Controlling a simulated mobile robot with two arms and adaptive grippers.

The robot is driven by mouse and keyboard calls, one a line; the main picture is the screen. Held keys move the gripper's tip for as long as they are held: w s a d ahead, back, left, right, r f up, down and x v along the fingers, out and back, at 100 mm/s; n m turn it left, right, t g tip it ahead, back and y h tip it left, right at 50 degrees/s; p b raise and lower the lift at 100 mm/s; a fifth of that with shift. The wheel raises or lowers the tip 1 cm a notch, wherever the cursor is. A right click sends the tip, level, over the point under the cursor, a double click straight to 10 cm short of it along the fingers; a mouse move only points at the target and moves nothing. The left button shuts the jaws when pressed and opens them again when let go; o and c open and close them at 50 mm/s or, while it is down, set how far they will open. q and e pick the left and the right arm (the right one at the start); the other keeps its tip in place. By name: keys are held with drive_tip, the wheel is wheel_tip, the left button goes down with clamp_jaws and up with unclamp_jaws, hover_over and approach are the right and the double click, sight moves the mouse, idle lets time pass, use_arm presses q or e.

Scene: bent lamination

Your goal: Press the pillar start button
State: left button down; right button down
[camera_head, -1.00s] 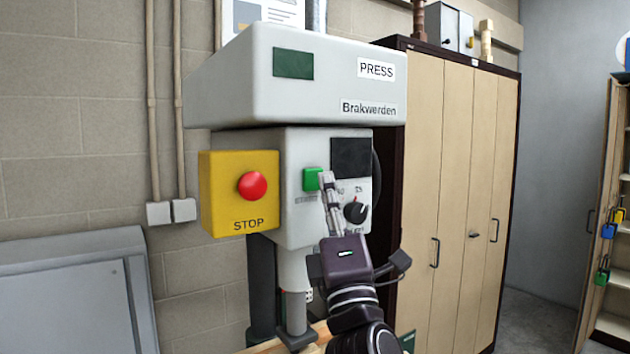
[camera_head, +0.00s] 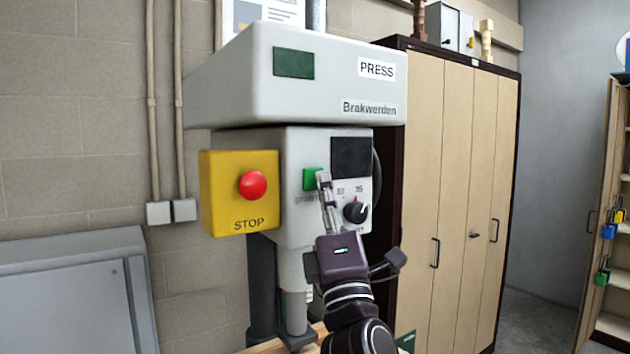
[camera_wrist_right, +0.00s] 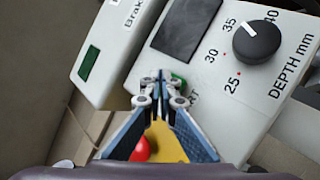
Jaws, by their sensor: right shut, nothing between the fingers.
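The green start button (camera_head: 311,180) sits on the front panel of the grey press pillar (camera_head: 290,225), right of the yellow stop box. My right gripper (camera_head: 323,176) is shut and empty, its fingertips at the button's right edge in the head view. In the right wrist view the shut fingertips (camera_wrist_right: 161,76) cover much of the green button (camera_wrist_right: 179,82), and only part of it shows beside them. I cannot tell whether the tips touch it. My left gripper is not in view.
A red stop button (camera_head: 252,185) on a yellow box (camera_head: 213,205) is close on the left. A black depth knob (camera_head: 355,210) is just right of the fingers, with a dark display (camera_head: 350,157) above. A tall cabinet (camera_head: 455,160) stands behind on the right.

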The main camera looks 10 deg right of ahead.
drive_tip(key=shift+w+a, duration=0.1)
drive_tip(key=shift+w, duration=0.3)
idle(0.7)
drive_tip(key=shift+s, duration=0.1)
drive_tip(key=shift+s+d, duration=0.3)
drive_tip(key=shift+s, duration=0.45)
drive_tip(key=s, duration=0.1)
drive_tip(key=s+d+p, duration=0.1)
drive_tip(key=s, duration=0.2)
drive_tip(key=shift+s+d+p, duration=0.35)
drive_tip(key=shift+p, duration=0.05)
drive_tip(key=shift+f, duration=0.1)
idle(0.4)
